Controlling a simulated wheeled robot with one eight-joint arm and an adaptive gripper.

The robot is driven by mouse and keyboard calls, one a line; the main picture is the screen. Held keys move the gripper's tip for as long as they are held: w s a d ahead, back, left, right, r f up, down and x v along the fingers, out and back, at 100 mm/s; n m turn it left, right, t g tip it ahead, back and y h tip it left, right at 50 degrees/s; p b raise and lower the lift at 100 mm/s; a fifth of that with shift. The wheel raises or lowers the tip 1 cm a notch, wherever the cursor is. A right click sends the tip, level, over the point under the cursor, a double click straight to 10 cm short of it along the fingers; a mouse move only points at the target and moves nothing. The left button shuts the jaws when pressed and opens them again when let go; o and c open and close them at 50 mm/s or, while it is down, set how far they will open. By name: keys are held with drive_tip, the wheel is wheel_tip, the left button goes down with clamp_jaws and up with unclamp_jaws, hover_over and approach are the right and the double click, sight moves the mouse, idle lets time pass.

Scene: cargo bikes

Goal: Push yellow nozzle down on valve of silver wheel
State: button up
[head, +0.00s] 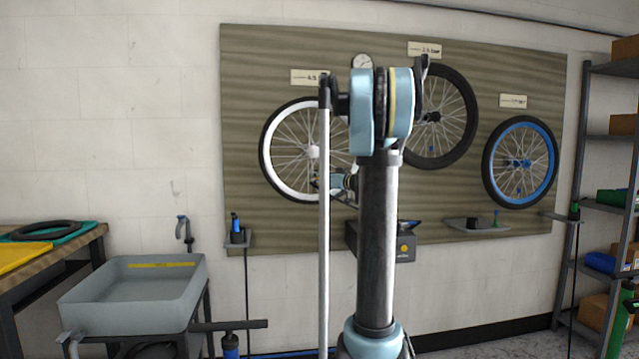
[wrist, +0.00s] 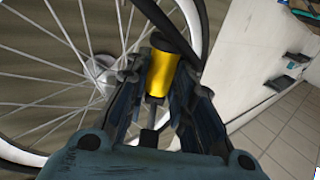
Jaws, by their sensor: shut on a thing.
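The silver wheel, with a pale rim (head: 267,150) and black tyre, hangs on the left of the wall board. Its spokes and pale hub (wrist: 98,72) fill the left of the wrist view. My gripper (head: 320,183) is in front of the wheel's lower right part, partly hidden by my arm. In the wrist view my gripper (wrist: 160,90) is shut on the yellow nozzle (wrist: 162,73), whose dark end lies near the rim. A thin grey stem (wrist: 150,118) shows between the fingers. I cannot make out the valve or whether the nozzle touches it.
A black-rimmed wheel (head: 463,115) and a blue-rimmed wheel (head: 489,165) hang farther right. A grey sink (head: 130,300) stands at the lower left, and shelving (head: 610,140) at the right.

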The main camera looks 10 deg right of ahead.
drive_tip(key=w, duration=1.1)
drive_tip(key=shift+w, duration=0.25)
idle(0.3)
idle(0.7)
drive_tip(key=shift+f, duration=0.8)
idle(2.0)
drive_tip(key=o, duration=1.1)
drive_tip(key=shift+o, duration=0.4)
drive_tip(key=shift+s, duration=0.1)
drive_tip(key=v, duration=1)
idle(0.4)
